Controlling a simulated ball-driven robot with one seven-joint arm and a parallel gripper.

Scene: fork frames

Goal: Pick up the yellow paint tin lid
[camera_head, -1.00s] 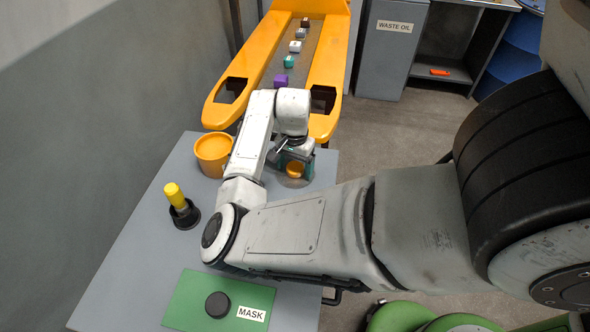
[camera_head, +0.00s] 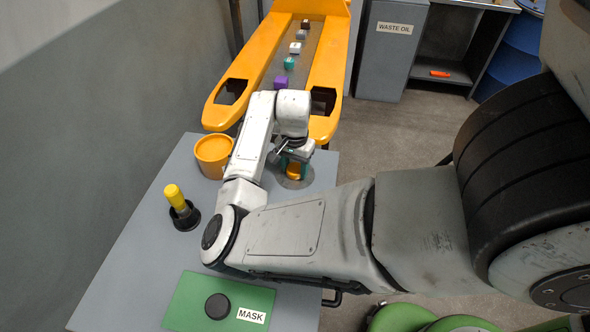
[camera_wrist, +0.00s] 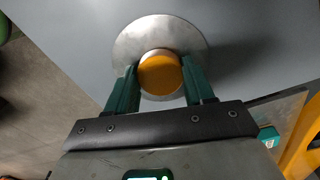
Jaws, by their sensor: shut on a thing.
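The yellow paint tin lid (camera_wrist: 160,74) is a small round orange-yellow piece on a round grey metal plate (camera_wrist: 135,40), seen in the wrist view. My gripper (camera_wrist: 162,80) has its two green fingers at the left and right sides of the lid, shut on it. In the head view the lid (camera_head: 293,176) shows partly below my gripper (camera_head: 294,166), over the grey plate (camera_head: 306,180) at the table's far right. I cannot tell whether it is clear of the plate.
An orange tub (camera_head: 211,165) stands left of my gripper on the grey table (camera_head: 130,240). A yellow-handled tool (camera_head: 173,196) sits in a black holder (camera_head: 186,217). A green MASK mat (camera_head: 185,300) carries a black disc (camera_head: 217,306). A yellow pallet truck (camera_head: 232,75) lies beyond.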

